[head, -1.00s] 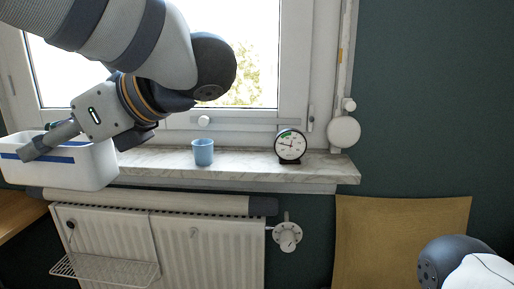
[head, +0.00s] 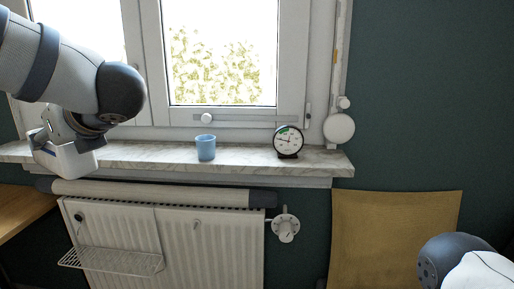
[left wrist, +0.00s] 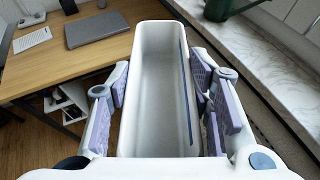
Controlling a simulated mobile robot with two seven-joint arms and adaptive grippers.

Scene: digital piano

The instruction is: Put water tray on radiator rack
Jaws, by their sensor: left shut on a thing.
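The water tray (head: 68,162) is a long white trough with a blue stripe. In the head view it is seen end-on at the left, in front of the sill's left end. My left gripper (head: 66,140) is shut on it. In the left wrist view, purple-padded fingers flank the tray's long walls (left wrist: 160,50), and the inside looks empty. The radiator rack (head: 110,262) is a white wire shelf hanging on the radiator's front at lower left; it is bare, below the tray and apart from it. My right gripper is out of view.
The white radiator (head: 205,245) stands under the marble sill (head: 245,168), with a rolled cover (head: 150,193) along its top. A blue cup (head: 205,147) and a clock (head: 288,142) stand on the sill. A wooden desk (left wrist: 65,60) with a laptop (left wrist: 96,29) is at left.

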